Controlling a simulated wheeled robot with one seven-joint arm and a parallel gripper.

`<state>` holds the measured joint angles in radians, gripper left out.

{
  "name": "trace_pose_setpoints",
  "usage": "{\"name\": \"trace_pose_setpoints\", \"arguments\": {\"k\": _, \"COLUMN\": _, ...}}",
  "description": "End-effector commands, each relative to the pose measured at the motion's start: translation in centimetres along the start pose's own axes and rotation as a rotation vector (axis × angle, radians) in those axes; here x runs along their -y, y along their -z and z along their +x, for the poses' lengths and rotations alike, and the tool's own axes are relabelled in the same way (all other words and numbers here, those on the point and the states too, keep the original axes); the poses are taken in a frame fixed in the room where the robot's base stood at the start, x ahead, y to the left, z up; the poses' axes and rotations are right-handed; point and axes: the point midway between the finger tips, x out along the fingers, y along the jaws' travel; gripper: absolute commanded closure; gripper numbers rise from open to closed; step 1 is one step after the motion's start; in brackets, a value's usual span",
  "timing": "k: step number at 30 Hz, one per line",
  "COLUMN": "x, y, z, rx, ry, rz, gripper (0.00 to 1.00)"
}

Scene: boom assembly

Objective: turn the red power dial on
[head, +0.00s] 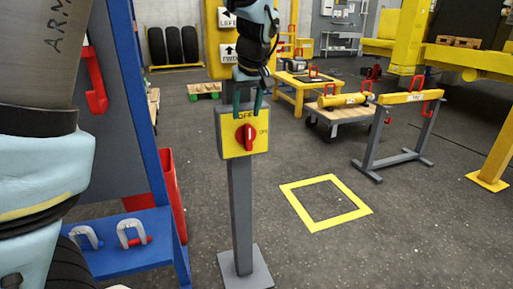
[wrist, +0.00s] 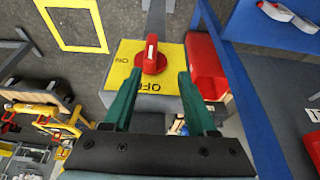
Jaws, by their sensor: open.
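The red dial (head: 246,137) sits on a yellow panel (head: 228,146) on a grey box atop a post. OFF is printed above the dial and ON to its right. The dial's handle stands roughly upright, in line with OFF. In the wrist view the dial (wrist: 152,62) shows with a pale stripe on its handle; OFF is below it and ON to its left. My gripper (head: 247,113) points down at the panel's upper edge, above the dial. Its green fingers are apart and empty. In the wrist view my gripper (wrist: 160,73) has its fingertips just short of the dial.
The grey post (head: 241,215) stands on open floor. A blue rack (head: 125,255) with clamps and a red bin (head: 168,190) are close on the left. A yellow floor square (head: 326,224) is at right, with carts and a grey-legged stand (head: 369,160) beyond.

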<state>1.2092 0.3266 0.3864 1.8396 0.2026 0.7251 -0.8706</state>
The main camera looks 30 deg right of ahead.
Motion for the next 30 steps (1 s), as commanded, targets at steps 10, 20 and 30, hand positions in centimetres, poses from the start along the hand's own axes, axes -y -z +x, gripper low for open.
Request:
{"name": "trace_pose_setpoints", "arguments": {"k": 10, "x": -1.3, "y": -0.2, "z": 2.7, "rx": -0.011, "ry": 0.0, "rz": -0.002, "gripper": 0.43}}
{"name": "trace_pose_setpoints", "arguments": {"k": 20, "x": -1.2, "y": -0.2, "z": 8.5, "rx": -0.011, "ry": 0.0, "rz": -0.002, "gripper": 0.43}}
{"name": "trace_pose_setpoints", "arguments": {"k": 30, "x": -1.4, "y": -0.1, "z": 10.7, "rx": -0.013, "ry": -0.004, "rz": -0.001, "gripper": 0.43}}
